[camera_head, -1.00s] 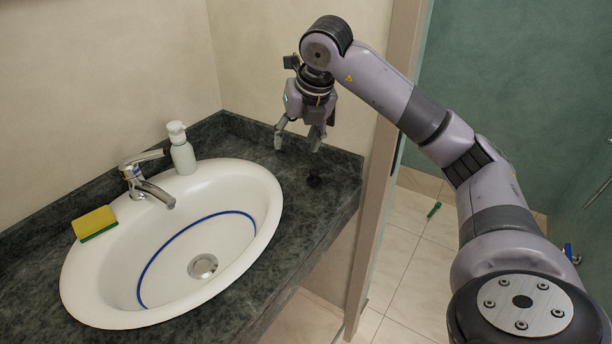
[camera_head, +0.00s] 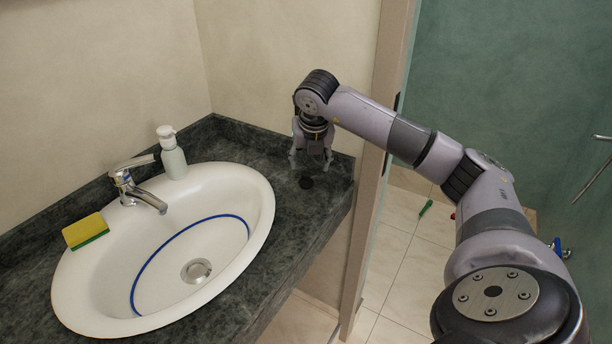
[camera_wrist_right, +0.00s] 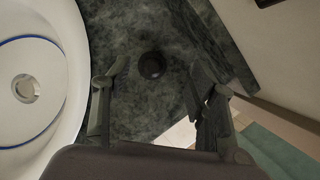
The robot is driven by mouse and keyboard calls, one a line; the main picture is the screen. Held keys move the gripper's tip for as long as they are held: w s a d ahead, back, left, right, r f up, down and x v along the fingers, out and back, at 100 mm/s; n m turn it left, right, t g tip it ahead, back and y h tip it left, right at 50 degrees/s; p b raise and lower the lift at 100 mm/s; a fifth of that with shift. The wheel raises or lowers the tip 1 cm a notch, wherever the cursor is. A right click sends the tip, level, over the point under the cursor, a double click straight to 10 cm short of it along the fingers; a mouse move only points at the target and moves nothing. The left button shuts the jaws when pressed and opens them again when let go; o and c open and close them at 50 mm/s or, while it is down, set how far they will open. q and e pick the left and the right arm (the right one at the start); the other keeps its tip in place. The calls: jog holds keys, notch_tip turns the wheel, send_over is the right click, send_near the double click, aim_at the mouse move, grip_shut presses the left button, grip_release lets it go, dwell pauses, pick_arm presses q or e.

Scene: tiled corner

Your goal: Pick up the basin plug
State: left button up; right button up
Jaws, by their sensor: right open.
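The basin plug (camera_head: 306,183) is a small dark round piece lying on the dark stone counter, to the right of the basin. In the right wrist view the plug (camera_wrist_right: 152,65) lies ahead of the fingertips, between the lines of the two fingers. My right gripper (camera_head: 311,163) points down close above the plug, open and empty. In the right wrist view its two fingers (camera_wrist_right: 158,78) are spread well apart, one on each side of the plug. I cannot tell the exact height left between fingertips and counter. My left gripper does not show.
The white basin (camera_head: 85,290) with a blue cord or ring is set in the counter (camera_head: 285,245). A tap (camera_head: 130,185), a soap bottle (camera_head: 172,155) and a yellow-green sponge (camera_head: 85,231) stand around its rim. A wall and door frame (camera_head: 372,180) bound the counter's right end.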

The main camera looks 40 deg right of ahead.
aim_at(306, 172)
jog(key=x, duration=0.2)
jog(key=a+p+x, duration=0.1)
jog(key=x, duration=0.2)
jog(key=shift+s+f, duration=0.15)
jog(key=shift+s, duration=0.05)
jog(key=shift+c, duration=0.4)
jog(key=c, duration=1)
